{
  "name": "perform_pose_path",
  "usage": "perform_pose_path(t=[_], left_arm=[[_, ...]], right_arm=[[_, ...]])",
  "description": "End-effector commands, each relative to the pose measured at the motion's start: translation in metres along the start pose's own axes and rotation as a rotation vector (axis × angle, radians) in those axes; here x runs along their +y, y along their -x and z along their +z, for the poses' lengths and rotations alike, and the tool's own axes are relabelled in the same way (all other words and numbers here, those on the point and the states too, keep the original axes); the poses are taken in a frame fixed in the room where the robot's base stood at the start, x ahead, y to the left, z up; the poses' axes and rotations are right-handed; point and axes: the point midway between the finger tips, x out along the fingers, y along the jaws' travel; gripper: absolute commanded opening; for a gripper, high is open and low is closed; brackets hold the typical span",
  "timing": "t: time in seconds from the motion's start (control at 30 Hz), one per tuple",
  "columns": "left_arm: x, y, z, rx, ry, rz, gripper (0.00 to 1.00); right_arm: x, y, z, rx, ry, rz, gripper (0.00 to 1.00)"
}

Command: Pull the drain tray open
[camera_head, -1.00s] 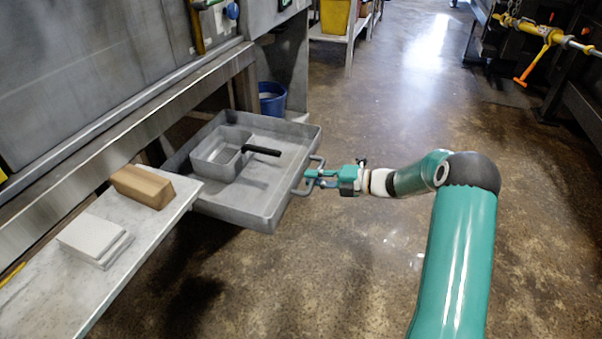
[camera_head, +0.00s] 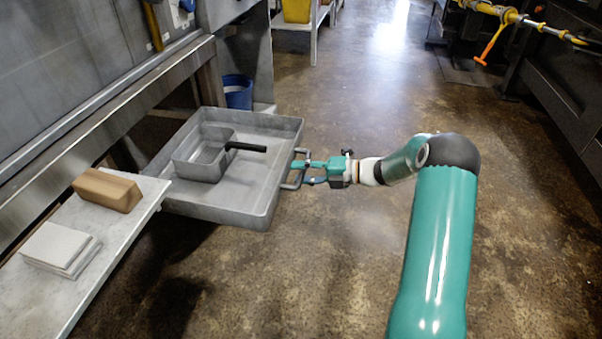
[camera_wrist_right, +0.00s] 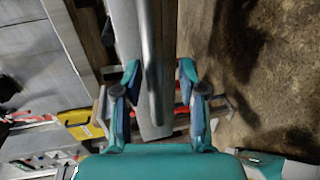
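The drain tray (camera_head: 255,212) is a wide, shallow grey metal tray standing out from under the bench at the left of the head view. A grey pan (camera_head: 190,167) with a black handle sits in it. The tray's loop handle (camera_head: 289,186) is on its right side. My right gripper (camera_head: 306,171) has its fingers around this handle. In the right wrist view the handle bar (camera_wrist_right: 152,60) runs between the two fingers (camera_wrist_right: 158,68), and some gap shows beside it. My left gripper is out of view.
A shelf (camera_head: 105,240) with a brown block (camera_head: 107,189) and pale square tiles (camera_head: 62,248) is close at the near left of the tray. A blue bin (camera_head: 237,92) stands behind the tray. The floor to the right is clear.

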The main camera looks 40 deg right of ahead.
Motion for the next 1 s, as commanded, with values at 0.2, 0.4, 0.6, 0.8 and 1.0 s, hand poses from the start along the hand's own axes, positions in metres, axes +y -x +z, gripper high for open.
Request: perform_pose_path(t=[0.2, 0.4, 0.6, 0.8, 1.0], left_arm=[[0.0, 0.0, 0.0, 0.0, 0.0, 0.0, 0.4], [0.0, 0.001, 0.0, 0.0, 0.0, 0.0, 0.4], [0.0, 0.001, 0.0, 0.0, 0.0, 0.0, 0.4], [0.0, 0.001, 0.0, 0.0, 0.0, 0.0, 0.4], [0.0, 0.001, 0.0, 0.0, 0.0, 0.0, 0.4]], right_arm=[[0.002, 0.0, 0.001, -0.002, 0.003, 0.002, 0.41], [0.002, 0.012, 0.002, -0.005, 0.004, 0.002, 0.41], [0.002, 0.045, 0.002, -0.007, 0.004, 0.001, 0.41], [0.001, 0.085, 0.001, -0.005, 0.003, 0.0, 0.41], [0.0, 0.112, 0.0, -0.002, 0.003, 0.0, 0.41]])
